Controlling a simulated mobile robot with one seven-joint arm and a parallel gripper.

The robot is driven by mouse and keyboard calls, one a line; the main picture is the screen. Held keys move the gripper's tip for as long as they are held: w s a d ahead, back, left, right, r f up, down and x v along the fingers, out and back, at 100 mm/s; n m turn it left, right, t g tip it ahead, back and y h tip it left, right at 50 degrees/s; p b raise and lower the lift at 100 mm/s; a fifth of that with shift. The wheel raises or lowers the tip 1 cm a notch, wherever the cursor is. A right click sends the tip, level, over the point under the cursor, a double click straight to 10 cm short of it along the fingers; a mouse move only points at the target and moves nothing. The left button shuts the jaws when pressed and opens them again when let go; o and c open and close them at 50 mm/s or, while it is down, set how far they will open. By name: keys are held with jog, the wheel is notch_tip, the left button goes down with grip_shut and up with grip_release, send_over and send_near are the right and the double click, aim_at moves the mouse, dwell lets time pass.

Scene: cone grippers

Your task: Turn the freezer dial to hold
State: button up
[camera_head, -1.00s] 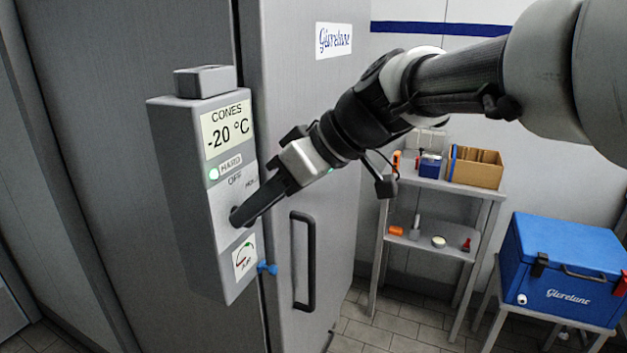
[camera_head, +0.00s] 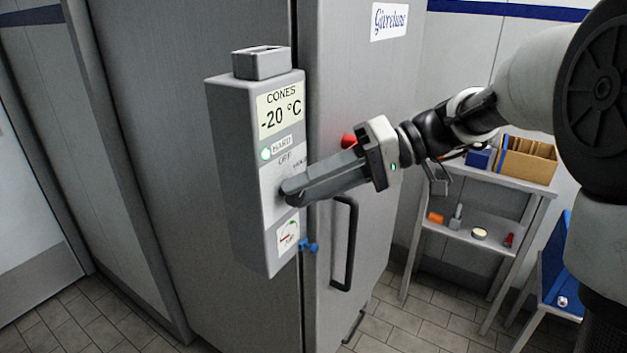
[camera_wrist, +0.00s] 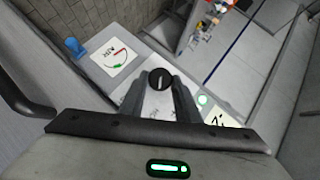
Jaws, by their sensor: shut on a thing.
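The freezer control box (camera_head: 238,170) is grey, with a "CONES -20 °C" display (camera_head: 281,107). Below it are the labels HARD, OFF and a partly covered third one. A green lamp (camera_head: 265,154) glows beside HARD. The dial (camera_wrist: 160,78) is a black round knob with a white pointer line. My gripper (camera_head: 292,190) is shut on it, and the fingers hide most of it in the head view. In the wrist view a fingertip lies on either side of the dial. The line runs nearly along the fingers; I cannot tell which label it points to.
Below the dial are a gauge (camera_head: 288,235) and a blue tap-like piece (camera_head: 310,247). The black door handle (camera_head: 347,245) is close under my gripper. A shelf rack (camera_head: 480,215) with small items and a blue box (camera_head: 556,265) stand at the right.

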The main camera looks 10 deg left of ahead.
jog(key=shift+w, duration=0.1)
dwell(0.4)
jog(key=o, duration=1)
jog(key=v, duration=0.5)
jog(key=p+v, duration=0.1)
jog(key=v, duration=0.5)
jog(key=p+v, duration=0.1)
jog(key=v, duration=0.5)
jog(key=shift+w+d+f, duration=0.2)
jog(key=shift+d+f, duration=0.05)
jog(key=shift+d, duration=0.05)
jog(key=shift+s+m, duration=0.1)
jog(key=shift+m, duration=0.2)
